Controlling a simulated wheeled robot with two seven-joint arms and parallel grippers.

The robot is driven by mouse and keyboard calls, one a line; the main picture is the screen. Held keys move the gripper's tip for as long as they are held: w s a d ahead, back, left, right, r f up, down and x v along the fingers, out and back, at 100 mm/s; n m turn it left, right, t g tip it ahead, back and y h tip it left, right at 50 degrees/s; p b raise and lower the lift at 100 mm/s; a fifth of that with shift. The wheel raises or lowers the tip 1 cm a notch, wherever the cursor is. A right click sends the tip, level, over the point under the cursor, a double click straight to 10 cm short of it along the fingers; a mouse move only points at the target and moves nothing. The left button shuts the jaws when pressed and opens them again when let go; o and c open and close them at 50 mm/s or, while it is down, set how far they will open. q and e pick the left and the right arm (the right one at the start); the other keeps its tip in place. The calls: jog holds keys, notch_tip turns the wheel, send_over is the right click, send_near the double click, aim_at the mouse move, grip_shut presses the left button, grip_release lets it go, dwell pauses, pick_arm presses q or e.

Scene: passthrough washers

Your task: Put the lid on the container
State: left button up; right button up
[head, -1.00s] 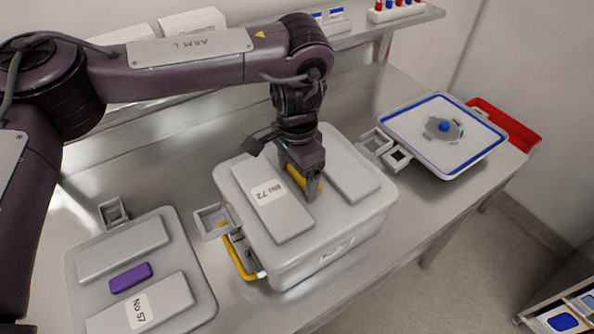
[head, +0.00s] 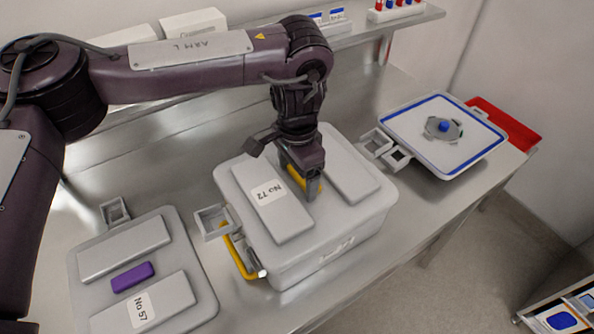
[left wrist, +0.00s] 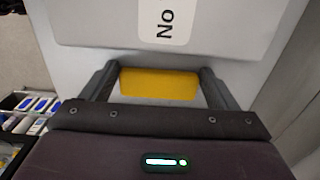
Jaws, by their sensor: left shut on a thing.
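The grey lid (head: 271,203) marked No 72 has two raised panels and a yellow handle (left wrist: 160,84) in the middle. It lies over the top of the grey container (head: 325,258), looking level and lined up with it; its far edge is partly hidden by my arm. My left gripper (head: 312,192) points down at the lid's middle and is shut on the yellow handle, one finger at each end in the left wrist view. A yellow bail (head: 242,258) hangs at the container's left side. My right gripper is not in view.
Another grey lid (head: 140,250), marked No 57 with a purple handle, lies at the bench's left. A shelf with boxes runs behind. The bench's front edge is close to the container.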

aim_at(297, 184)
pick_arm(q)
jog(key=shift+w+f+b, duration=0.1)
jog(key=shift+f+b, duration=0.25)
jog(key=shift+f, duration=0.3)
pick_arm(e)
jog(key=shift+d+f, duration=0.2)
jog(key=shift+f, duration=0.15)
pick_arm(q)
jog(key=shift+f+b, duration=0.35)
jog(key=shift+f, duration=0.45)
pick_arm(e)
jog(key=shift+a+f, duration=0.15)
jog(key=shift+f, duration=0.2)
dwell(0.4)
pick_arm(q)
jog(key=o, duration=1.5)
jog(key=shift+c, duration=0.2)
jog(key=shift+f, duration=0.1)
jog(key=shift+r+p, duration=3.55)
jog(key=shift+p, duration=0.25)
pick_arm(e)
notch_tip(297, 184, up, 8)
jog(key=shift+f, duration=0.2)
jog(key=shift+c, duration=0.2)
